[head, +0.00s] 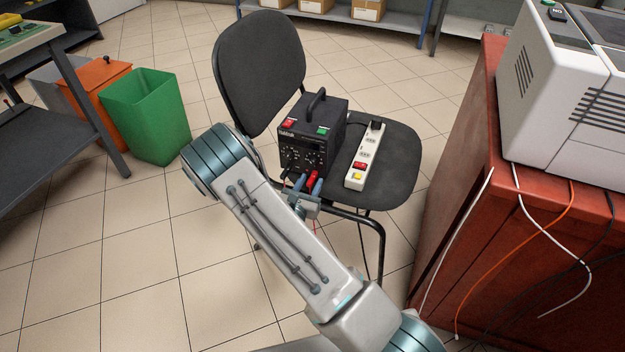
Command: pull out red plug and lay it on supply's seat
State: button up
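The black power supply (313,140) stands upright on the seat (392,165) of a dark grey chair, its front panel facing me. The red plug (312,175) is at the lower front of the supply and looks to be still in its socket. A black plug (288,176) is to its left. My gripper (308,184) is at the lower front of the supply, with its fingertips beside the red plug. The fingers look a little apart, with red between them. Whether they grip the plug is too small to tell. My arm hides part of the chair and floor.
A white power strip (363,158) lies on the seat right of the supply. The chair's backrest (258,70) rises behind left. A red cabinet (480,200) with hanging cables stands at right. A green bin (148,115) is at left. The seat's right part is bare.

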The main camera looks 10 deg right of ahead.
aim_at(309, 186)
dwell(0.8)
grip_shut()
jog(key=shift+p+v, duration=0.55)
jog(key=shift+v, duration=2.45)
